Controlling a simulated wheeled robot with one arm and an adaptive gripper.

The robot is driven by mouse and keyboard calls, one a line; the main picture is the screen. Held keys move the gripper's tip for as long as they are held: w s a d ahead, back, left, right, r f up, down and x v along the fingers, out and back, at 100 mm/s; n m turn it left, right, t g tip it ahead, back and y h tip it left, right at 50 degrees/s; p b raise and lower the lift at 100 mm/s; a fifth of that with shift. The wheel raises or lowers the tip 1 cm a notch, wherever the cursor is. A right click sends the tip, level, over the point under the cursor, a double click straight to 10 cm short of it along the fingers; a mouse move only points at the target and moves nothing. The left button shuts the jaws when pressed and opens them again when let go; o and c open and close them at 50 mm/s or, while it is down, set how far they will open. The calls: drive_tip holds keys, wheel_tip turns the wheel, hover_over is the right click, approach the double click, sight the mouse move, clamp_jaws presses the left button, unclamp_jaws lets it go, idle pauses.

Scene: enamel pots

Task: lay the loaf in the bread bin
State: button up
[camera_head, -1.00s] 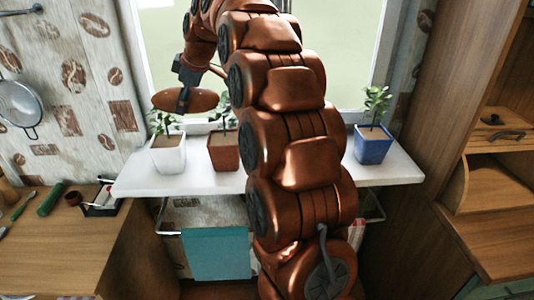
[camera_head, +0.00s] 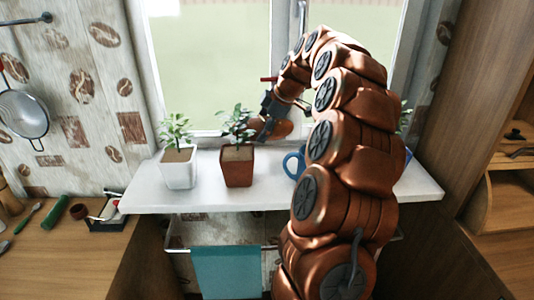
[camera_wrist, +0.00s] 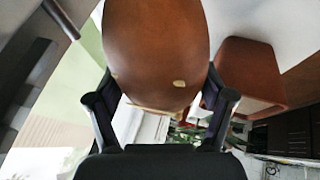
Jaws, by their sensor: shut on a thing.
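The loaf (camera_head: 284,129) is a smooth brown oval. It is held up in front of the window, to the right of the red-brown pot. My gripper (camera_head: 264,124) is shut on it. In the wrist view the loaf (camera_wrist: 158,45) fills the top middle, between the two dark fingers of my gripper (camera_wrist: 162,108). A wooden box with a curved side and open front (camera_head: 490,195), which looks like the bread bin, stands at the right edge. The loaf is well to its left, with my arm between them. Its inside is only partly visible.
My arm hides most of another plant on the right. A tall wooden cabinet (camera_head: 455,110) stands beyond it.

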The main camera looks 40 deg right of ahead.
drive_tip(key=shift+f+p, duration=0.6)
drive_tip(key=shift+f, duration=3.4)
drive_tip(key=shift+f, duration=0.2)
drive_tip(key=o, duration=1.5)
drive_tip(key=shift+r, duration=0.1)
drive_tip(key=shift+r, duration=0.1)
